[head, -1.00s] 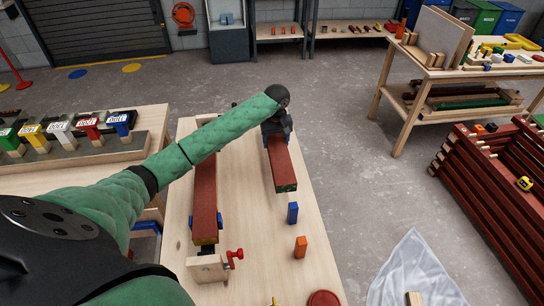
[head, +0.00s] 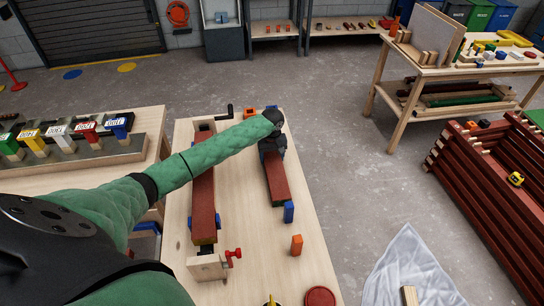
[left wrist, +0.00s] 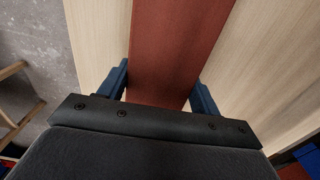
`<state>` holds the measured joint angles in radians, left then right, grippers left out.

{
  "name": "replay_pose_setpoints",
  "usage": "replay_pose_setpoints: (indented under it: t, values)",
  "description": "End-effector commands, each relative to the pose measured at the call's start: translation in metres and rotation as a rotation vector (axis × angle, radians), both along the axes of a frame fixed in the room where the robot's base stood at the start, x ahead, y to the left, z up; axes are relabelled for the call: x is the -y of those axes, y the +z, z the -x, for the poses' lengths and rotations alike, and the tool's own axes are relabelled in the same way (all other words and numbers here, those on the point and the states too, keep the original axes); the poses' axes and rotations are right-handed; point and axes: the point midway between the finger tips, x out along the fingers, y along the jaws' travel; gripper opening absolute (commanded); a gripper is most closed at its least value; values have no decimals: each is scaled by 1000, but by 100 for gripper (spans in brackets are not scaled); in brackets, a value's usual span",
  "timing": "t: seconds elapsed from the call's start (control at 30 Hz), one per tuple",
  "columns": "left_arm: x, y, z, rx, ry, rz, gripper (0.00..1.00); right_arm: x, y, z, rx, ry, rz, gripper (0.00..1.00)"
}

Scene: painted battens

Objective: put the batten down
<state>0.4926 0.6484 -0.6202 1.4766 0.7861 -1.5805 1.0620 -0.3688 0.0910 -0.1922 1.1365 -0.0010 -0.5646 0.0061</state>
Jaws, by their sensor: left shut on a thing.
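The red-brown batten (head: 275,180) lies along the right part of the pale wooden bench (head: 245,250). My left gripper (head: 272,153) is shut on it near its far end. In the left wrist view the batten (left wrist: 182,45) runs between the two blue-black fingers (left wrist: 160,92), with bare bench wood on both sides. Its near end is low, beside the blue block (head: 289,211) in the picture. I cannot tell whether its underside touches the bench. My right gripper is not in view.
An orange block (head: 296,245) and a red disc (head: 320,297) stand nearer. The bench between the battens is mostly clear.

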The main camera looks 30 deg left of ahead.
Motion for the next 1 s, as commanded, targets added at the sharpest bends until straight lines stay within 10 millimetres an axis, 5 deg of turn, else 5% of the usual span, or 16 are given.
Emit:
replay_pose_setpoints:
  t: [0.17, 0.2, 0.3, 0.67, 1.0]
  values:
    - [0, -1, -1, 1, 0, 1, 18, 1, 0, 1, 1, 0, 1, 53]
    - [0, -2, 0, 0, 0, 0, 69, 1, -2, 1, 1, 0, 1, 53]
    - [0, -2, 0, 0, 0, 0, 85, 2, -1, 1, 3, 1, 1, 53]
    - [0, 1, 0, 1, 0, 0, 85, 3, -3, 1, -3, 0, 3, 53]
    - [0, 54, -1, 4, -1, 1, 85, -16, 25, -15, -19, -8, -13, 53]
